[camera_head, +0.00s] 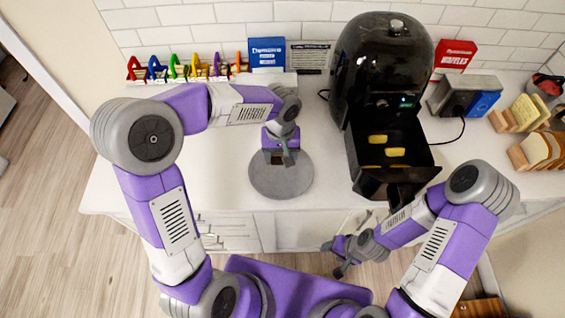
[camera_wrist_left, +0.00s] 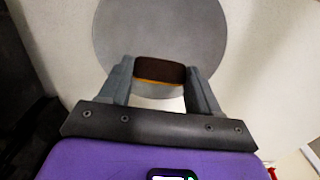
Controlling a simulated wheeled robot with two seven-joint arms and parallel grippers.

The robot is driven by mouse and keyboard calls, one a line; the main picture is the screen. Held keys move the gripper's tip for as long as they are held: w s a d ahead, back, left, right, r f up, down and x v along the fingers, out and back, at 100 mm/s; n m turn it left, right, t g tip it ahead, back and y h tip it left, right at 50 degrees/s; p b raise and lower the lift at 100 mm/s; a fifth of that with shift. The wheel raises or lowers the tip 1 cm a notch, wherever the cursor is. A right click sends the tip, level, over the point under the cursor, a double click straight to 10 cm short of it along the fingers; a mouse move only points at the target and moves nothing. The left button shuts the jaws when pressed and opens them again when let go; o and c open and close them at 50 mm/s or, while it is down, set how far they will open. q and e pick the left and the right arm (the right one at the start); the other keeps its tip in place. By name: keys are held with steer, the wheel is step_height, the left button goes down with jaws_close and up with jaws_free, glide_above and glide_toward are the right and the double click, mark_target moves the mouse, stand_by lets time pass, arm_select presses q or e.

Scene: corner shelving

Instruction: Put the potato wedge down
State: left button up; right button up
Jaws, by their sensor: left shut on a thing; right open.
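A potato wedge (camera_wrist_left: 158,72), brown with an orange edge, is held between the two fingers of my left gripper (camera_wrist_left: 160,88) in the left wrist view. In the head view my left gripper (camera_head: 279,158) is shut on it over the back part of a round grey plate (camera_head: 281,187). The plate (camera_wrist_left: 155,28) lies behind the wedge in the left wrist view. I cannot tell whether the wedge touches it. My right gripper (camera_head: 340,271) is open and empty, low in front of the counter.
A black air fryer (camera_head: 381,65) stands right of the plate, its open drawer (camera_head: 366,180) holding several yellow wedges (camera_head: 394,152). Coloured letter-like pieces (camera_head: 180,70) and a blue box (camera_head: 266,54) stand at the back. A toaster (camera_head: 460,95) and bread (camera_head: 540,150) are at the right.

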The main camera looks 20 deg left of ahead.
mark_target(281, 162)
arm_select(q)
steer(key=shift+s+f, duration=0.1)
steer(key=shift+f, duration=0.7)
steer(key=shift+f+b, duration=0.4)
steer(key=shift+f, duration=1.8)
steer(key=shift+f, duration=0.15)
steer(key=o, duration=1)
